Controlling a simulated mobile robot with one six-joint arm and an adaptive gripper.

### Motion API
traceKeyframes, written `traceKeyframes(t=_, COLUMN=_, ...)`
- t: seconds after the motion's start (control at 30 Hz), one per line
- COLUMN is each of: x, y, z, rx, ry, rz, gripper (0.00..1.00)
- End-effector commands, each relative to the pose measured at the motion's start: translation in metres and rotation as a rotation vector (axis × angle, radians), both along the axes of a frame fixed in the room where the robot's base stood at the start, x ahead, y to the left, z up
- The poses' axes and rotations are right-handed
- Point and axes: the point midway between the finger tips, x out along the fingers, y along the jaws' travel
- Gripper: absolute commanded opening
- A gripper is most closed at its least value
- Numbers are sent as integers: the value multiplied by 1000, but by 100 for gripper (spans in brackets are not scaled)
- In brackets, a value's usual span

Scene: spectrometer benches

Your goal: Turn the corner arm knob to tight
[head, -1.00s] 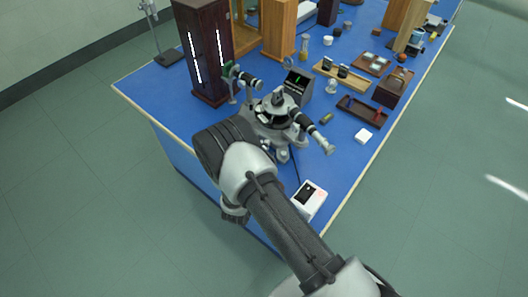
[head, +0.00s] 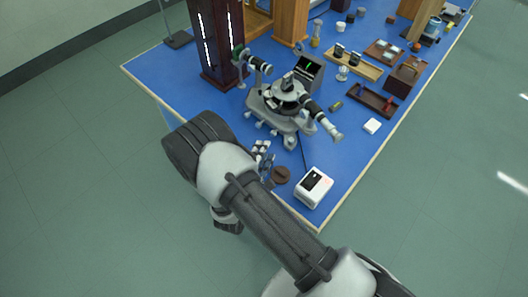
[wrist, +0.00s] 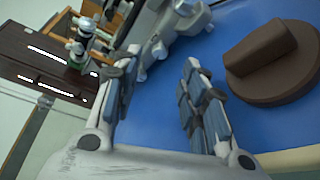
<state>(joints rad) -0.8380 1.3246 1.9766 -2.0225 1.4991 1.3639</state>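A dark brown knob (head: 281,175) sits on the blue bench near its front corner, to the left of a white box. In the wrist view the knob (wrist: 275,65) is a round disc with a raised bar across it. It lies to the right of my gripper (wrist: 163,66), outside the fingers. My gripper is open and empty, its two fingers well apart. In the head view my gripper (head: 265,157) shows just left of and behind the knob, partly hidden by my arm. I see no readable tight mark.
A grey spectrometer (head: 288,96) with black tubes stands close behind my gripper. The white box (head: 313,188) with a dark display stands right of the knob. A dark lamp housing (head: 216,45) stands at the back left.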

Motion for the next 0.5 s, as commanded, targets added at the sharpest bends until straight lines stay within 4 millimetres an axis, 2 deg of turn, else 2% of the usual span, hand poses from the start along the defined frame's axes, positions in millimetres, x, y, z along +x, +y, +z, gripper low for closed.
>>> traceKeyframes(t=0.23, x=0, y=6, z=11, rx=-90, ry=32, rz=-18, gripper=39)
traceKeyframes(t=0.37, x=-4, y=19, z=29, rx=-272, ry=124, rz=-56, gripper=39)
traceKeyframes(t=0.5, x=-15, y=40, z=48, rx=-503, ry=300, rz=-81, gripper=39)
